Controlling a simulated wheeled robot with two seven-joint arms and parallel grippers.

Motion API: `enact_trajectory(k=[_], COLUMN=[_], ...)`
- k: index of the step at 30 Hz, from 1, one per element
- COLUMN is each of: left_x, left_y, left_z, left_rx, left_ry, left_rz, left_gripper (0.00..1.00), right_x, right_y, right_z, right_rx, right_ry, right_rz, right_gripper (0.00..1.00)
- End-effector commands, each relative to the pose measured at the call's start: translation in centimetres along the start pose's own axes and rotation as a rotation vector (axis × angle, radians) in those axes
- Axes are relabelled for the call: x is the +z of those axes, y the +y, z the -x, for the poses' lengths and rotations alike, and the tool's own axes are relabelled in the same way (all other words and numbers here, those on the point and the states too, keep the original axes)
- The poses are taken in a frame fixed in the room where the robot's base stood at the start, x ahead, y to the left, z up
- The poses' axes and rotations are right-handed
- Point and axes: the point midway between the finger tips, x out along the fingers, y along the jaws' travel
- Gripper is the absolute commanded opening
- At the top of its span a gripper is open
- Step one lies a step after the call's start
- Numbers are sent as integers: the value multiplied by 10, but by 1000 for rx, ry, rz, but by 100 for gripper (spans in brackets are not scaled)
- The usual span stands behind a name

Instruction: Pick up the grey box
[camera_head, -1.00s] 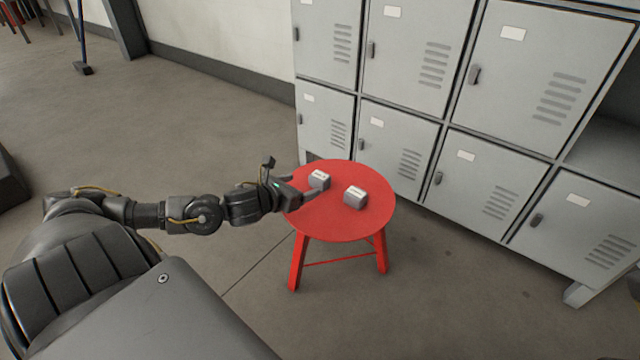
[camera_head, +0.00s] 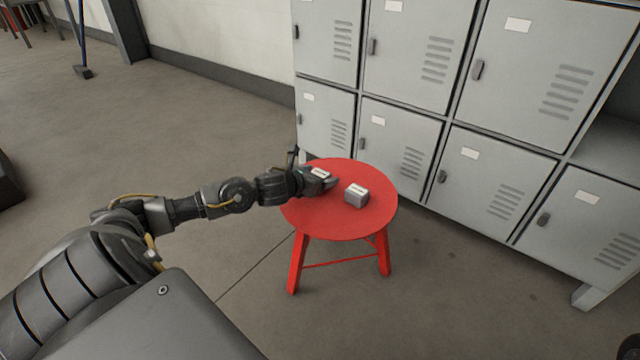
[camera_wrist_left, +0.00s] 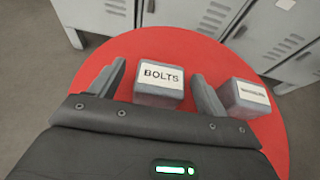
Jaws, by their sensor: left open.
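Two small grey boxes with white labels sit on a round red stool (camera_head: 340,225). The left one, labelled BOLTS (camera_wrist_left: 158,82), lies between the two open fingers of my left gripper (camera_wrist_left: 160,88) in the left wrist view. In the head view this box (camera_head: 320,173) is partly hidden by the gripper (camera_head: 328,180). The other grey box (camera_head: 356,195) stands to the right, outside the fingers; in the wrist view its label (camera_wrist_left: 248,92) is too small to read surely.
Grey lockers (camera_head: 410,60) stand just behind the stool and along the right. The front part of the stool top is bare. Open floor (camera_head: 200,110) lies to the left.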

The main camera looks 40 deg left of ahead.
Motion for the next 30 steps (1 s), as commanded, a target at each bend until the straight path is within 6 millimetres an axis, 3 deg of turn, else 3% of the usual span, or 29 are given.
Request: enact_trajectory(k=[3, 10, 22, 30], left_x=[0, 1, 1, 3], left_y=[0, 0, 0, 0], left_z=[-9, -9, -9, -8], left_rx=[0, -1, -1, -1], left_ry=[-1, 0, 0, -1], left_rz=[0, 0, 0, 0], left_gripper=[76, 76, 25, 25], right_x=[-1, -1, -1, -1], right_y=[0, 0, 0, 0], right_z=[-1, -2, -2, -3], right_rx=[4, 3, 3, 3], right_ry=[8, 6, 8, 9], right_rz=[0, 0, -1, -1], right_gripper=[36, 36, 36, 36])
